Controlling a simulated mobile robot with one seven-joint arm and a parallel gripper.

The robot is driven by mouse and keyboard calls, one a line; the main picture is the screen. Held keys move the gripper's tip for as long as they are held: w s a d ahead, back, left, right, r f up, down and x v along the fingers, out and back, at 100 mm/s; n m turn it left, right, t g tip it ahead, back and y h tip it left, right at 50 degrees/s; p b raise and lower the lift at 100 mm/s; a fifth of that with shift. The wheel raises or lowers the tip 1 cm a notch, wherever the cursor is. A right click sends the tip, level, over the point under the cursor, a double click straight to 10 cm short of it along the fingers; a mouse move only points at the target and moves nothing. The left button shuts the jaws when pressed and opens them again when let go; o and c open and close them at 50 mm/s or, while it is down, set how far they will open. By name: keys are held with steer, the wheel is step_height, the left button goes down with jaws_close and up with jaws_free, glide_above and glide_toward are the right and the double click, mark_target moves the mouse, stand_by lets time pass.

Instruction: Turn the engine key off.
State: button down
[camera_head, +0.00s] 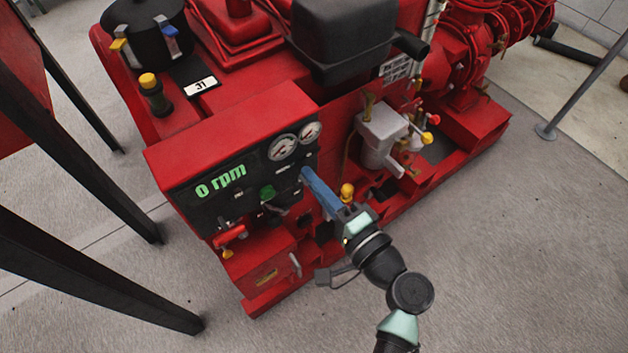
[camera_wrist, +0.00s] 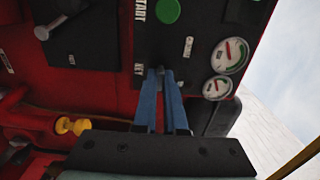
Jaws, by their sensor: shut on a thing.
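The engine key is at the black control panel (camera_head: 232,208), by the label "KEY" (camera_wrist: 138,68) in the wrist view. My gripper (camera_head: 305,172) reaches the right part of the panel with its blue fingers. In the wrist view the fingertips (camera_wrist: 160,73) are close together against the panel, shut on the key. The fingers hide most of the key, so I cannot tell its angle. The display (camera_head: 220,181) reads "0 rpm" in green.
A green button (camera_head: 267,192) sits left of my fingers. Two round gauges (camera_head: 283,147) (camera_head: 310,132) are above them. A yellow knob (camera_head: 347,190) is close to my gripper on the right. A dark-legged stand (camera_head: 75,155) is at left.

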steer(key=c, duration=1)
jaws_free()
steer(key=p+v, duration=0.2)
steer(key=v, duration=1.1)
